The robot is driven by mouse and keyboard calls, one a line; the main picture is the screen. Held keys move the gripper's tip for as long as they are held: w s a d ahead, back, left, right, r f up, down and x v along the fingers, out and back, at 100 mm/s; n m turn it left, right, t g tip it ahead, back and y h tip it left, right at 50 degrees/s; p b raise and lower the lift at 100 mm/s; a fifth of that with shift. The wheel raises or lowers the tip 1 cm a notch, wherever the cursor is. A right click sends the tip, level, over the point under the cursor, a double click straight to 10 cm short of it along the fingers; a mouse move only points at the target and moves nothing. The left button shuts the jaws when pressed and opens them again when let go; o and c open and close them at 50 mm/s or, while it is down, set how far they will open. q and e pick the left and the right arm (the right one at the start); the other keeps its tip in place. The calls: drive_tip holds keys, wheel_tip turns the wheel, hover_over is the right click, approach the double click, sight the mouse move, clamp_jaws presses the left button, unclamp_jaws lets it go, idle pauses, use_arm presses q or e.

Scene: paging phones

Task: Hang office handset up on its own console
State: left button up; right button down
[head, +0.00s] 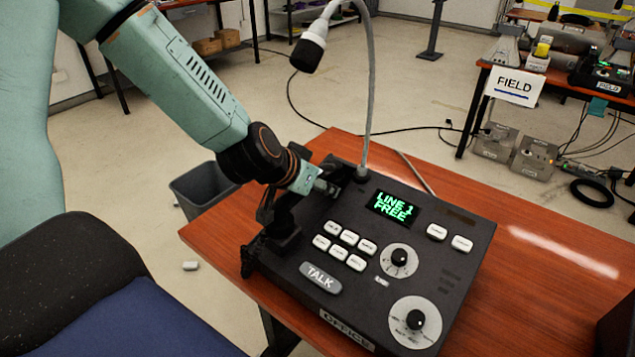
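The office console (455,275) is a black sloped box on the wooden desk, with "OFFICE" on its front edge. Its green display (393,206) reads "LINE 1 FREE". My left arm reaches in from the upper left. My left gripper (283,213) is low at the console's left edge, close to a dark shape (279,239) there. The shape may be the handset or its cradle; black on black, I cannot tell which, nor whether the fingers are closed on it. My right gripper is out of view.
A gooseneck microphone (309,47) rises from the console's back edge beside my arm. A grey bin (200,188) stands on the floor behind the desk (560,275). The desk right of the console is mostly clear. A "FIELD" table (560,92) stands at the back right.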

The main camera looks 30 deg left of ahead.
sight(287, 194)
use_arm(q)
drive_tip(key=shift+o, duration=0.2)
drive_tip(key=shift+s+a, duration=0.15)
drive_tip(key=shift+r, duration=0.1)
drive_tip(key=shift+r, duration=0.2)
drive_tip(key=shift+s+r+p, duration=0.15)
drive_tip(key=shift+r+p, duration=0.1)
drive_tip(key=shift+p, duration=0.3)
drive_tip(key=p+v, duration=0.4)
drive_tip(key=shift+s+r, duration=0.15)
drive_tip(key=p+v, duration=0.1)
drive_tip(key=p, duration=0.1)
drive_tip(key=shift+s+r+p, duration=0.25)
drive_tip(key=shift+r+p, duration=0.1)
drive_tip(key=p+v, duration=0.2)
drive_tip(key=p, duration=0.1)
drive_tip(key=shift+s+r, duration=0.2)
drive_tip(key=shift+s, duration=0.1)
drive_tip(key=s+r+p, duration=0.1)
drive_tip(key=p, duration=0.1)
drive_tip(key=shift+p, duration=0.35)
drive_tip(key=shift+s+a+r+p, duration=0.1)
drive_tip(key=shift+s+r+p, duration=0.25)
drive_tip(key=shift+p, duration=0.3)
